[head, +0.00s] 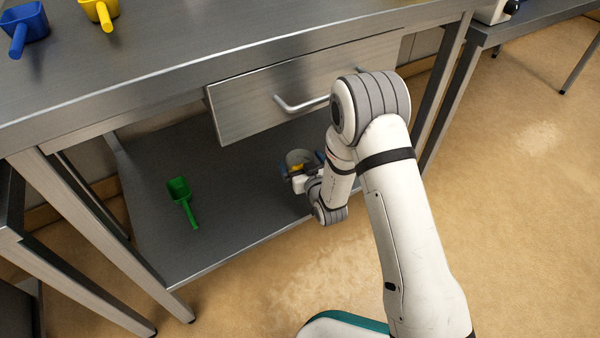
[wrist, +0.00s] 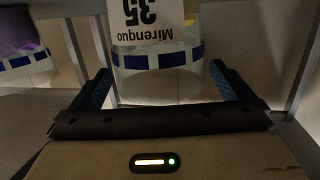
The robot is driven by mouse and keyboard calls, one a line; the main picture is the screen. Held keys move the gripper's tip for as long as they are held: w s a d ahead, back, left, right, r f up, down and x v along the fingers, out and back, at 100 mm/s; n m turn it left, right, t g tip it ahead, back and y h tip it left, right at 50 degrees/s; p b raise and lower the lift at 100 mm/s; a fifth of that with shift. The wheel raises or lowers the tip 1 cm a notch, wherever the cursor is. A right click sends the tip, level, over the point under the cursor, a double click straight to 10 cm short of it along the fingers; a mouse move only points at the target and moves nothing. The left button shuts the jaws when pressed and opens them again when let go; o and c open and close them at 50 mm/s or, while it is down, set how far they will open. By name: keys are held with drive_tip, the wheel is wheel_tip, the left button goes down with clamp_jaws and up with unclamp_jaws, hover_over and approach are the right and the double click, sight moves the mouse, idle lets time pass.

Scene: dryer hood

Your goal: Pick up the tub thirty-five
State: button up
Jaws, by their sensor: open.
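The tub thirty-five (wrist: 160,62) is in the wrist view, clear-walled with a blue band and a white label reading "35" and "Mirenquo" upside down. My gripper (wrist: 163,88) is open, with one dark blue finger at each side of the tub's lower part in the picture. I cannot tell whether either finger touches it. In the head view a greyish round tub (head: 299,156) stands on the lower shelf under the drawer, and my gripper (head: 304,171) is right at it, hiding part of it.
Another clear tub with a blue band (wrist: 22,62) stands at the left in the wrist view. A green scoop (head: 181,198) lies on the lower shelf (head: 235,225). The drawer (head: 290,85) and its handle (head: 300,104) hang above. Blue (head: 22,28) and yellow (head: 101,12) scoops lie on top.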

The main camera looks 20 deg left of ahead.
drive_tip(key=shift+w+a+f, duration=0.1)
drive_tip(key=shift+w+a, duration=0.3)
drive_tip(key=shift+w, duration=0.05)
drive_tip(key=shift+c, duration=0.6)
drive_tip(key=c, duration=1)
drive_tip(key=shift+o, duration=0.2)
